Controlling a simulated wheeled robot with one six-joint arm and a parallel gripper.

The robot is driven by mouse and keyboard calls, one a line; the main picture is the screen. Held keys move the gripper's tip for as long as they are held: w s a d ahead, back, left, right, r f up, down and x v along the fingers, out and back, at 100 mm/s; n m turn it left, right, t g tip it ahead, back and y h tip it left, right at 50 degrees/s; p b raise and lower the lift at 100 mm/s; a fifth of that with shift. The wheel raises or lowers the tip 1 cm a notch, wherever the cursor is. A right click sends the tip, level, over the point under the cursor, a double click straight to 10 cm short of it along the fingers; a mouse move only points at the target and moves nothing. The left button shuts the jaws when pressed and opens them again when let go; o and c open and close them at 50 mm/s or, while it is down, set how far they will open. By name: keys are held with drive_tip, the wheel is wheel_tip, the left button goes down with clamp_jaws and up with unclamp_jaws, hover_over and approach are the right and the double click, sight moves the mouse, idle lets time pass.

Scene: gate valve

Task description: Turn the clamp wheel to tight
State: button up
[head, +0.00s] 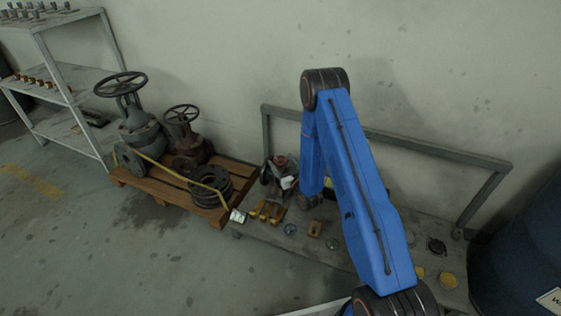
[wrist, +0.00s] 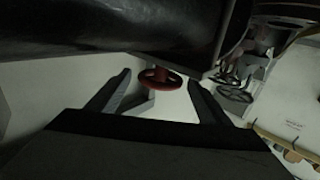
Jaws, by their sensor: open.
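The clamp wheel (wrist: 160,78) is a small red handwheel, seen in the wrist view between and beyond my fingertips. A small red part that looks like the same wheel (head: 281,160) shows in the head view, at the left end of the low bench. My gripper (wrist: 158,82) is open, with one finger on either side of the wheel in the picture. I see no finger touching it, and the depth gap is hard to judge. A large dark cylinder (wrist: 110,28) fills the top of the wrist view. In the head view my forearm hides part of the bench.
The low grey bench (head: 290,245) carries several small parts and yellow-handled tools (head: 265,211). A railing (head: 430,150) runs along its back. A wooden pallet (head: 150,187) with two large valves stands left, near shelves (head: 75,90). A dark blue drum (head: 520,250) stands right.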

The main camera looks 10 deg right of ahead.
drive_tip(key=shift+w+a, duration=0.2)
drive_tip(key=shift+w, duration=0.45)
drive_tip(key=shift+c, duration=0.5)
drive_tip(key=c, duration=0.9)
drive_tip(key=shift+c, duration=0.2)
drive_tip(key=shift+a, duration=0.1)
drive_tip(key=shift+m+h, duration=0.3)
drive_tip(key=shift+h, duration=0.2)
drive_tip(key=shift+m+h, duration=2)
drive_tip(key=shift+h, duration=1.1)
